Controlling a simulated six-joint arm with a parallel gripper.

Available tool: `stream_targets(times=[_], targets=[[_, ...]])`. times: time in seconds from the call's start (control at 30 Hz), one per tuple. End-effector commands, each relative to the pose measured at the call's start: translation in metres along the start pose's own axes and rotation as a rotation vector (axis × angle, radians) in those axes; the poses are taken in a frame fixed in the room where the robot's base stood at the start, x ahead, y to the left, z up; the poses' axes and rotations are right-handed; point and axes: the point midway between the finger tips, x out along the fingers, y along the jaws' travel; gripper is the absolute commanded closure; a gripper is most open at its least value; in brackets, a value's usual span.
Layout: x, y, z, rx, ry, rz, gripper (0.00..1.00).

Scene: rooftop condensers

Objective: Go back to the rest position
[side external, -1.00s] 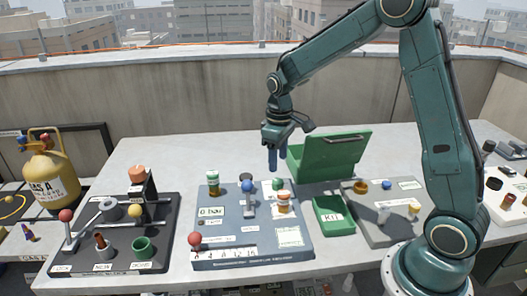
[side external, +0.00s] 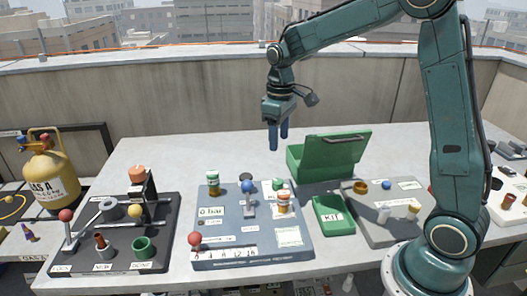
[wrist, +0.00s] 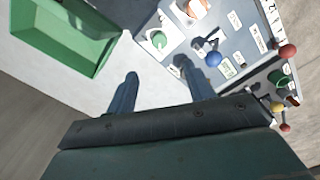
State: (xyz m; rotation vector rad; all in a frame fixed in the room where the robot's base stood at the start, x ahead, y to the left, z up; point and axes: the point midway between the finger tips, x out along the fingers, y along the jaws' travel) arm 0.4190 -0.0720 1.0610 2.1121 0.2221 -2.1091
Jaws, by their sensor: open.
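My gripper (side external: 278,136) hangs empty in the air above the back of the table (side external: 150,150), fingers pointing down. Its two blue fingers stand apart, and they also show in the wrist view (wrist: 158,92) with nothing between them. Below it in the side view is the blue-grey panel (side external: 270,243) with a blue-knobbed lever (side external: 247,187), a red-knobbed lever (side external: 195,239), and green and orange-white fittings. My gripper touches none of these.
An open green case (side external: 310,160) stands close to the right of my gripper, with a green KIT tray (side external: 334,216) in front. A grey board (side external: 385,225) lies right. A dark board (side external: 120,245) and a yellow gas cylinder (side external: 50,177) are left. A parapet wall (side external: 180,95) runs behind.

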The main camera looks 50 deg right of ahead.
Motion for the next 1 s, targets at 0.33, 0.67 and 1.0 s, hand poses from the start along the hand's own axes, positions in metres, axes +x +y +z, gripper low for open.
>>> stream_targets(times=[0.33,0.67,1.0], targets=[[-0.032,-0.02,0.025,0.025,0.064,0.023,0.48],[-0.072,-0.053,0.076,0.074,0.177,0.051,0.48],[-0.093,-0.084,0.134,0.126,0.296,0.064,0.48]])
